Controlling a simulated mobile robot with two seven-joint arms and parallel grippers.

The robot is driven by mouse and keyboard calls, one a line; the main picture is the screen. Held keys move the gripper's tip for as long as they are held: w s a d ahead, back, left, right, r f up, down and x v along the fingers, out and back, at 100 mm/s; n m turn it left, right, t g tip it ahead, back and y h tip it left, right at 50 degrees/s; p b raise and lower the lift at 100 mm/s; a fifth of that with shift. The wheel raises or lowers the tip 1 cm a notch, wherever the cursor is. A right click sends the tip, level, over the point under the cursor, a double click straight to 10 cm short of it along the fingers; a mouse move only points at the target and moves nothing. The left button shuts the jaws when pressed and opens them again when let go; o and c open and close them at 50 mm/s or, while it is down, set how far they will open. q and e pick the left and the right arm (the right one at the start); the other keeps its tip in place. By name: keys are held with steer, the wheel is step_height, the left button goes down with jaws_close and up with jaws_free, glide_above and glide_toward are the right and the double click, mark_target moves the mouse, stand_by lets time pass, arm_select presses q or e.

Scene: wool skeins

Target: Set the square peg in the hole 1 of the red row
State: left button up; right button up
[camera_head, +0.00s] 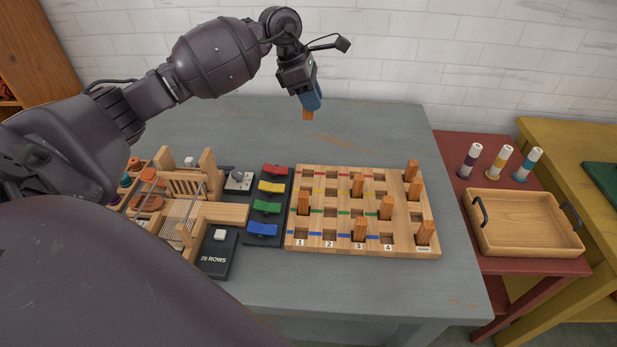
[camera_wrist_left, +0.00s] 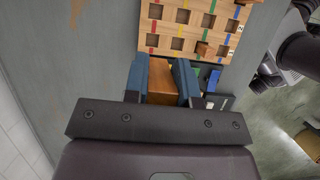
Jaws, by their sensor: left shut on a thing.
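My left gripper (camera_head: 311,98) is shut on an orange square peg (camera_head: 308,115), high above the table behind the pegboard. In the left wrist view the peg (camera_wrist_left: 162,82) sits between the blue fingers (camera_wrist_left: 162,72). The wooden pegboard (camera_head: 318,248) lies on the grey table, with columns numbered 1 to 4 and coloured row lines. The red row is at its far edge. Hole 1 of the red row (camera_head: 309,173) looks empty, and the held peg is apart from it. Other orange pegs stand in the board, such as one in column 1 (camera_head: 303,204). My right gripper is not in view.
Red, yellow, green and blue pieces (camera_head: 267,208) lie on a dark strip left of the board. A small wooden loom (camera_head: 180,190) stands further left. A wooden tray (camera_head: 525,225) and several spools (camera_head: 500,162) are at right. The table behind the board is clear.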

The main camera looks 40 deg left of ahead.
arm_select(q)
steer(key=shift+a+f, duration=0.15)
steer(key=shift+f, duration=0.15)
steer(key=b, duration=0.1)
glide_above(316, 173)
steer(key=a, duration=0.1)
step_height(316, 173, down, 14)
steer(key=shift+s+a+f, duration=0.1)
steer(key=shift+s+f, duration=0.15)
steer(key=shift+f, duration=1.05)
steer(key=shift+s+f, duration=0.2)
steer(key=shift+f, duration=1.2)
steer(key=shift+f+b, duration=0.1)
steer(key=shift+b, duration=0.25)
steer(key=o, duration=0.7)
steer(key=shift+o, duration=0.9)
